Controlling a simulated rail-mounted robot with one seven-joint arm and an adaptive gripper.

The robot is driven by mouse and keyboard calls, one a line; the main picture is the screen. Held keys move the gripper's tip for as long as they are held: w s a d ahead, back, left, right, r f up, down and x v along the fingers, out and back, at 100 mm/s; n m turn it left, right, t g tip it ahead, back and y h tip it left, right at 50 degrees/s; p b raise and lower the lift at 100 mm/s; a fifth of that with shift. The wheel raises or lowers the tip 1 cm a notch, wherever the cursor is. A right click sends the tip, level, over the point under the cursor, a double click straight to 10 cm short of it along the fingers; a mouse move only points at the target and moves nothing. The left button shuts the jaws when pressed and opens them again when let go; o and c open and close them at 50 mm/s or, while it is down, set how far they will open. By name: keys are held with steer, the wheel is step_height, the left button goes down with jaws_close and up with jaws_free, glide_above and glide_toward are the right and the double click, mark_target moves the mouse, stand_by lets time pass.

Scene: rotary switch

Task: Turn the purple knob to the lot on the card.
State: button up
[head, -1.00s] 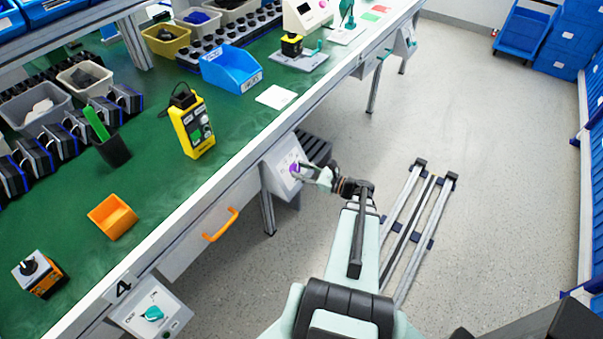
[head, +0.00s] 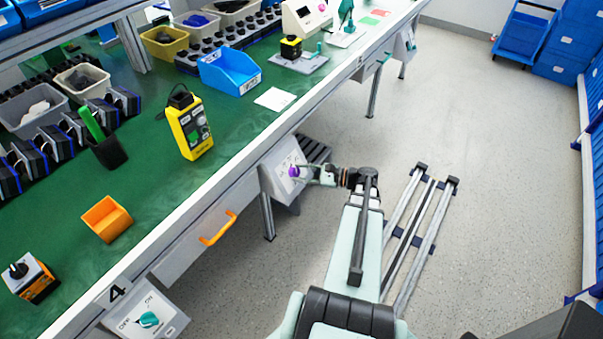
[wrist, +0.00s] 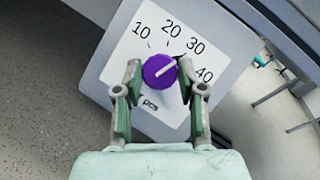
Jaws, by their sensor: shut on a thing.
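The purple knob (wrist: 158,73) sits on a grey box with a white dial face marked 10, 20, 30, 40 and "pcs". My gripper (wrist: 160,70) is shut on the knob, one finger on each side. In the head view, the knob (head: 294,172) is on the box under the bench's front edge, and my gripper (head: 305,173) reaches it from the right. A white card (head: 275,98) lies flat on the green bench top; its writing is too small to read.
A teal switch (head: 148,319) is on another box near the front, and an orange handle (head: 217,228) is between.

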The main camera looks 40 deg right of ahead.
steer(key=o, duration=1.1)
steer(key=shift+o, duration=0.2)
steer(key=v, duration=1.2)
